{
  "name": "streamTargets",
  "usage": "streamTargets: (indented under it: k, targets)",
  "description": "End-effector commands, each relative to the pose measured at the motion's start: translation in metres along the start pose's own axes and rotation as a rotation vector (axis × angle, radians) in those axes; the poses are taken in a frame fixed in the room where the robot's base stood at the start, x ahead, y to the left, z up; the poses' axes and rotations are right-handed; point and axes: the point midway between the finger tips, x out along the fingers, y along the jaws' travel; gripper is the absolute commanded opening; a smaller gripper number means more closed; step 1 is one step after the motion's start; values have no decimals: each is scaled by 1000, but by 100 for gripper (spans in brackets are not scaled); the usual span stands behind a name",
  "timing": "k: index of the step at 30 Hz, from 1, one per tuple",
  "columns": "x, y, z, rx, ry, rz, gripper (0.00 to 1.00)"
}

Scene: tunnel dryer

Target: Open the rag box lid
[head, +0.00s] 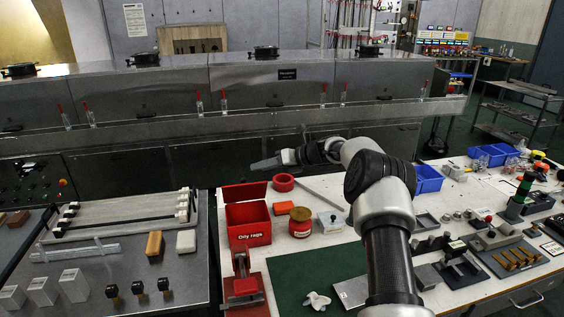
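The rag box (249,232) is a red box marked "Oily rags" at the left end of the white bench. Its red lid (244,191) is raised at the back edge, tilted up, and the inside of the box shows from above. My gripper (262,164) is above and behind the box, pointing left, apart from the lid in the picture. The fingers show edge-on as one grey shape, so I cannot tell whether they are open or shut. Nothing shows in them.
A red clamp-like tool (245,285) stands in front. The long steel dryer (270,85) runs behind. A green mat (300,282) lies front centre.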

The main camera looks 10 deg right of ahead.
Motion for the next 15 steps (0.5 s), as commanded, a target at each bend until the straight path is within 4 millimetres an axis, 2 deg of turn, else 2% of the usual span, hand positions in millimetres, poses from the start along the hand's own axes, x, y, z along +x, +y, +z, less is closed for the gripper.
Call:
streamTargets:
  k: [1, 6, 10, 15]
  targets:
    - [-14, 1, 2, 0, -1, 1, 35]
    - [-49, 2, 1, 0, -1, 3, 35]
    - [-68, 2, 0, 1, 0, 5, 35]
    - [-79, 2, 0, 1, 1, 6, 35]
